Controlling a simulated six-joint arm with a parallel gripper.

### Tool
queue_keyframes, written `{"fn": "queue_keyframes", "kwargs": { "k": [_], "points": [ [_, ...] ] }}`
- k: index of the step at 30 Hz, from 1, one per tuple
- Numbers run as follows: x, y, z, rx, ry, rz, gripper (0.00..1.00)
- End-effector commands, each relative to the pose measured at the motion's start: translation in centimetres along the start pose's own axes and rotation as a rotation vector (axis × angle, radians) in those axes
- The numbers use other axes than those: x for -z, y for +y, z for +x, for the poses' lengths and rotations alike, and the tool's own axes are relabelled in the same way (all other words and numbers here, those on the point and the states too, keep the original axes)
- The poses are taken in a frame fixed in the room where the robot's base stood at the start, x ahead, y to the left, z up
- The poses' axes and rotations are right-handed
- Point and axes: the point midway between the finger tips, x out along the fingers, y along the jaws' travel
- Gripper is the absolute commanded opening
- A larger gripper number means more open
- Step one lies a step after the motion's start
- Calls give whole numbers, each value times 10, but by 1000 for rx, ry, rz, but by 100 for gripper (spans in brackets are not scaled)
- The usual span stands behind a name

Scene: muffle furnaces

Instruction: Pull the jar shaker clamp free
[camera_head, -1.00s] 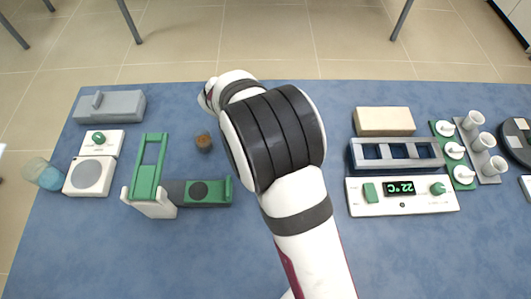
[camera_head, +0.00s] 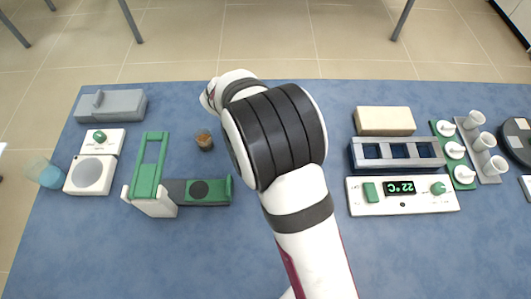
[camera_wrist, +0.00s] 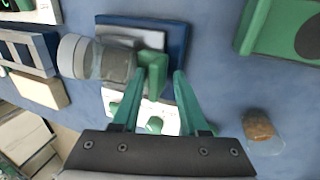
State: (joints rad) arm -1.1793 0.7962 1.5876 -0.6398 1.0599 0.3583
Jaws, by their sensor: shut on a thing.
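In the wrist view, the green fingers of my gripper (camera_wrist: 154,82) are closed around a green block-like clamp (camera_wrist: 153,62). The clamp sits at the end of a clear jar (camera_wrist: 112,63) with a pale lid (camera_wrist: 73,56). The jar lies on its side over a shaker with a dark blue body (camera_wrist: 178,42) and a white front panel (camera_wrist: 113,103) with green controls. The clamp still touches or nearly touches the jar; I cannot tell if any gap exists. In the head view my arm hides the gripper, clamp and jar.
A small jar of brown material (camera_head: 204,140) stands left of my arm. A green-and-white stand (camera_head: 148,175) is further left. A white device with a display (camera_head: 402,195) and a dark blue rack (camera_head: 396,154) lie right. The front of the blue table is clear.

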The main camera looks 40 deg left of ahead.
Motion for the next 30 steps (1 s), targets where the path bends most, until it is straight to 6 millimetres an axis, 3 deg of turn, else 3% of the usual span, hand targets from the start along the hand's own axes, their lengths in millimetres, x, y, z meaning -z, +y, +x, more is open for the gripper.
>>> {"fn": "queue_keyframes", "kwargs": {
  "k": [1, 16, 17, 19, 24, 30],
  "points": [
    [-2, -3, 8, 0, -6, -11, 0],
    [-2, -26, 1, -1, -7, -13, 0],
    [-2, -26, 1, -1, -7, -13, 37],
    [-2, -26, 1, -1, -7, -13, 54],
    [-2, -26, 1, -1, -6, -15, 60],
    [-2, -26, -1, 0, -6, -15, 58]
  ]
}}
